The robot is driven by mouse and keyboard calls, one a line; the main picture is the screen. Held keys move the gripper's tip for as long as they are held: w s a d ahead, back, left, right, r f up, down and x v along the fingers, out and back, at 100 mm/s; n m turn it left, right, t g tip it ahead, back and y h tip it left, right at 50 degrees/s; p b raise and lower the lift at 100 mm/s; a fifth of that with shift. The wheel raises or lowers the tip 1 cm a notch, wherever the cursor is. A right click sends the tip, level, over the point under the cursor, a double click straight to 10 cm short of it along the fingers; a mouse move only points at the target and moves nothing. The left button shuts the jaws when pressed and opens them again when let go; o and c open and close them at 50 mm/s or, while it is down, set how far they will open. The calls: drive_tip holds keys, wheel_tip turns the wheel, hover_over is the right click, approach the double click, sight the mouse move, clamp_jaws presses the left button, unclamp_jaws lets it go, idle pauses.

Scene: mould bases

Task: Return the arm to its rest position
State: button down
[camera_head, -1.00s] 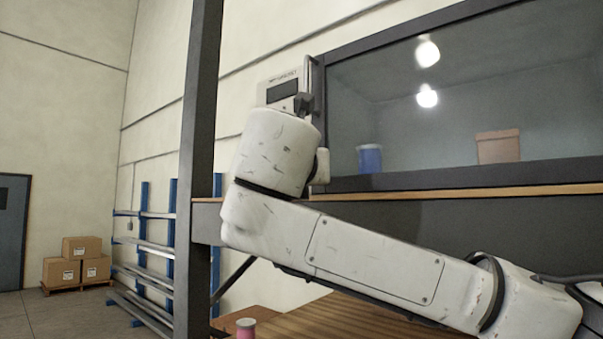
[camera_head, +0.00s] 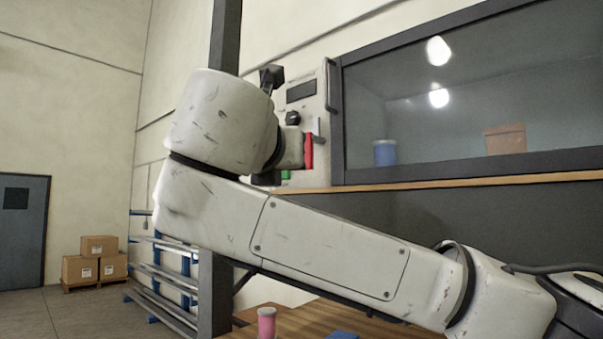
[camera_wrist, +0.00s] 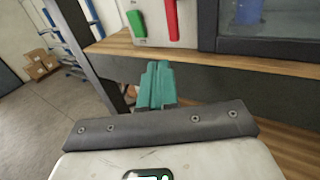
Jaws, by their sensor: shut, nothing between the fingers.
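My gripper (camera_wrist: 157,86) shows in the wrist view as two teal fingers pressed together, with nothing between them. In the head view the arm hides the gripper's fingers.
A control panel (camera_head: 302,90) with a red lever (camera_head: 308,151) and a green button (camera_head: 286,175) is close behind my arm. A dark post (camera_head: 226,40) stands beside it. A pink spool (camera_head: 266,322) stands on the wooden table (camera_head: 300,320). Open floor lies left.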

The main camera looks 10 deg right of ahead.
drive_tip(key=shift+s+a+b, duration=0.3)
drive_tip(key=shift+s+a, duration=0.6)
drive_tip(key=shift+a, duration=0.2)
drive_tip(key=shift+f, duration=0.1)
